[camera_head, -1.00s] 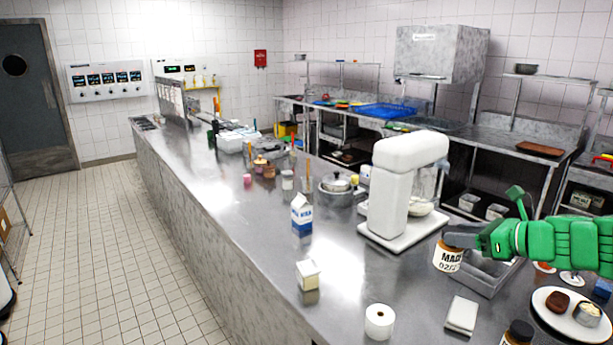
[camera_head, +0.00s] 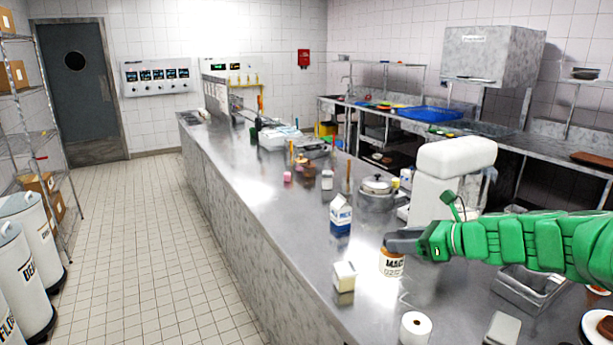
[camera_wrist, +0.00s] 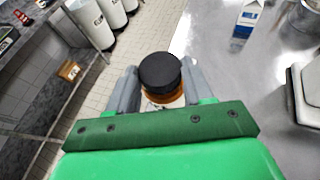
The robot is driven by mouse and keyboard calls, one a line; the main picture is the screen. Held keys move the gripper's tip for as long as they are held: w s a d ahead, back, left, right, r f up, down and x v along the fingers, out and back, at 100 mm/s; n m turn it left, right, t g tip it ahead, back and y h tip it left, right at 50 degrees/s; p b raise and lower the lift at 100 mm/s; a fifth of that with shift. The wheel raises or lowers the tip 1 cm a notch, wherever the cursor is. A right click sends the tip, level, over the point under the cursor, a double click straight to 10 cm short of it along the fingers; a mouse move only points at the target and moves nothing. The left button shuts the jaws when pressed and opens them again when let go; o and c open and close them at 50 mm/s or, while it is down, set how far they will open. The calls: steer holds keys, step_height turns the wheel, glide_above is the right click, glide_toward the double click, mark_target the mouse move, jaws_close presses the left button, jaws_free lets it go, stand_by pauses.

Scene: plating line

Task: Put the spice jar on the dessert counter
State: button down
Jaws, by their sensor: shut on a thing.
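The spice jar (camera_head: 392,263) has a white label with dark lettering and an amber-brown body. My gripper (camera_head: 392,243) is shut on it near its top and holds it upright at the long steel counter (camera_head: 275,215). In the wrist view the jar's black lid (camera_wrist: 160,72) sits between the two grey fingers of my gripper (camera_wrist: 161,85). I cannot tell whether the jar's base touches the counter. No sign marks which part is the dessert counter.
A milk carton (camera_head: 340,214), a small cream block (camera_head: 344,276) and a white roll (camera_head: 415,328) stand near the jar. White bins (camera_head: 30,240) and shelves line the left. The floor aisle (camera_head: 190,240) is clear.

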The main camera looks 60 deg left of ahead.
step_height(320, 180, down, 2)
steer(key=shift+f, duration=0.1)
steer(key=shift+w+f, duration=0.1)
steer(key=shift+f, duration=0.15)
steer(key=w+a+f, duration=0.8)
steer(key=a+f, duration=0.3)
steer(key=f, duration=0.2)
steer(key=shift+w, duration=0.15)
stand_by(0.6)
steer(key=shift+c, duration=2.3)
jaws_free()
steer(key=shift+a+f, duration=0.1)
